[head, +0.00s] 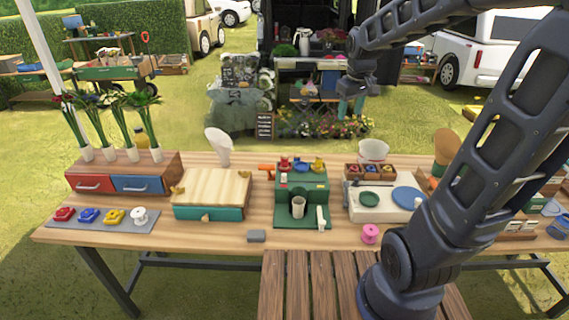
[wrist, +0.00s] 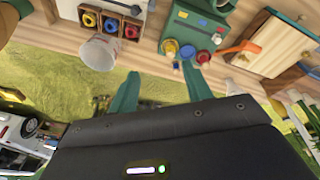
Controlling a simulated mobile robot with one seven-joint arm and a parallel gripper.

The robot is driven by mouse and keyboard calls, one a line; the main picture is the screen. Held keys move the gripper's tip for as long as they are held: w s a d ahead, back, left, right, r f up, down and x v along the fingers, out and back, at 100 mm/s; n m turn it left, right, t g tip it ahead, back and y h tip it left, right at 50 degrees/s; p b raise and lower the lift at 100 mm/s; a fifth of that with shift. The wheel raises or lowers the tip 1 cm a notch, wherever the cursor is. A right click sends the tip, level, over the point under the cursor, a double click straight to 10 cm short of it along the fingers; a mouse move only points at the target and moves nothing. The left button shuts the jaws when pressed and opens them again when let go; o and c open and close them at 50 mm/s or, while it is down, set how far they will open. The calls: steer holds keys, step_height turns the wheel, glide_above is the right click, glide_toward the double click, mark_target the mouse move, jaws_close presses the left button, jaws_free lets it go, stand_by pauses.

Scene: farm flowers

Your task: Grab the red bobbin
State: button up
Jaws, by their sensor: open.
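A small red bobbin-like piece (head: 354,170) sits in the left compartment of a wooden box (head: 370,179), beside a blue and a yellow one. In the wrist view, which is upside down, the red piece (wrist: 131,31) is at the right end of the box. Another small red item (head: 284,161) stands on top of the green machine (head: 302,184); its exact shape is too small to tell. My gripper (head: 350,106) is raised beyond the table's far edge, open and empty, with teal fingers. The wrist view shows the fingers (wrist: 160,84) apart, below both red items.
A white bucket (head: 373,151) stands behind the box. A pink spool (head: 370,233) stands at the table's front. A grey mat (head: 103,224) at left holds red, blue and yellow pieces and a white spool. A wooden-lidded box (head: 212,187) stands left of the machine.

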steer(key=w+a+f+n+g, duration=0.2)
steer(key=w+a+f+n, duration=0.2)
steer(key=w+a+f, duration=0.45)
steer(key=n, duration=0.3)
glide_toward(284, 155)
steer(key=shift+w+a+f+g, duration=0.15)
steer(key=shift+w+f+g, duration=0.2)
steer(key=shift+w, duration=0.4)
step_height(284, 155, down, 6)
steer(key=shift+r, duration=0.2)
steer(key=f, duration=0.2)
steer(key=s+f, duration=0.1)
steer(key=f, duration=0.1)
steer(key=shift+f, duration=0.7)
steer(key=c, duration=1)
